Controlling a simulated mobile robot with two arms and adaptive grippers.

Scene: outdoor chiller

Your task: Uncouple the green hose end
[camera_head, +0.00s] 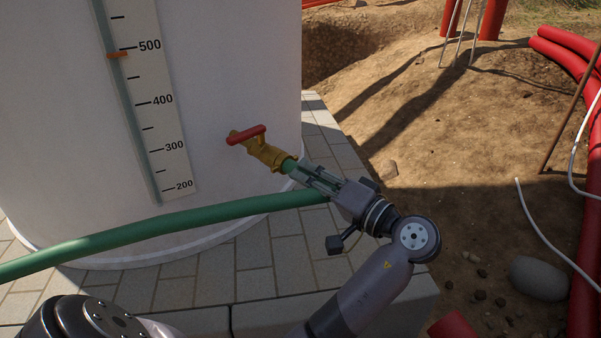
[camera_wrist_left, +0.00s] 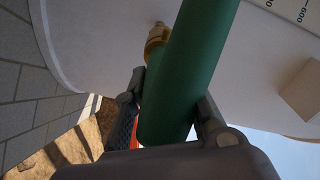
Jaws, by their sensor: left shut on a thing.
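A brass valve (camera_head: 264,152) with a red lever handle (camera_head: 246,135) sticks out low on the white tank. The green hose end (camera_head: 289,166) meets the valve's outlet; I see no gap there. My left gripper (camera_head: 306,173) is shut on the hose end, with a finger on each side. In the left wrist view, the green hose (camera_wrist_left: 195,65) runs between the fingers, and part of the brass valve (camera_wrist_left: 157,40) shows beyond it. The fingers and wrist hide part of the hose end. The green hose (camera_head: 150,227) runs off to the left. My right gripper is not in view.
The white tank (camera_head: 225,60) with a level scale (camera_head: 150,100) fills the left. Paving (camera_head: 265,250) surrounds its foot. Bare soil (camera_head: 450,140) lies to the right, with red pipes (camera_head: 575,60), a thin white hose (camera_head: 545,230) and a grey stone (camera_head: 539,278).

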